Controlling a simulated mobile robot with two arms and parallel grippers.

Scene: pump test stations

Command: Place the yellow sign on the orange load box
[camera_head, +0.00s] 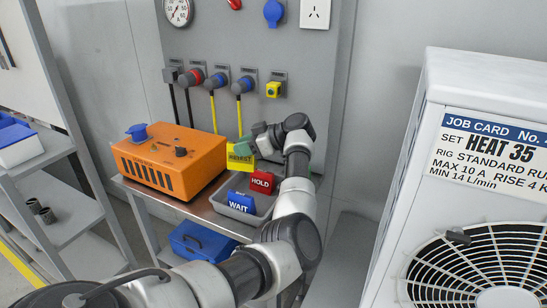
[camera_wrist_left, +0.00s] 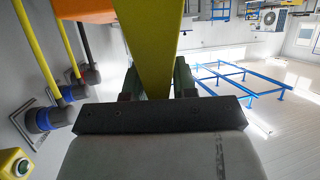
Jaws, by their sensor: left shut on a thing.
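The yellow sign (camera_head: 240,158) hangs upright from my left gripper (camera_head: 245,141), at the right end of the orange load box (camera_head: 172,153) and behind the small tray. Whether it touches the box I cannot tell. In the left wrist view, the yellow sign (camera_wrist_left: 152,45) runs between the fingers of the left gripper (camera_wrist_left: 157,82), which is shut on it. The orange load box (camera_wrist_left: 85,10) shows at the top left there. Its top carries a blue part (camera_head: 137,132) at the left and a dark knob (camera_head: 181,152). My right gripper is out of view.
A grey tray (camera_head: 268,218) on the bench holds a red HOLD sign (camera_head: 262,182) and a blue WAIT sign (camera_head: 242,201). A panel with plugs and hoses (camera_head: 218,82) stands behind. A white unit with a job card (camera_head: 490,150) stands right. A blue toolbox (camera_head: 202,242) sits below.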

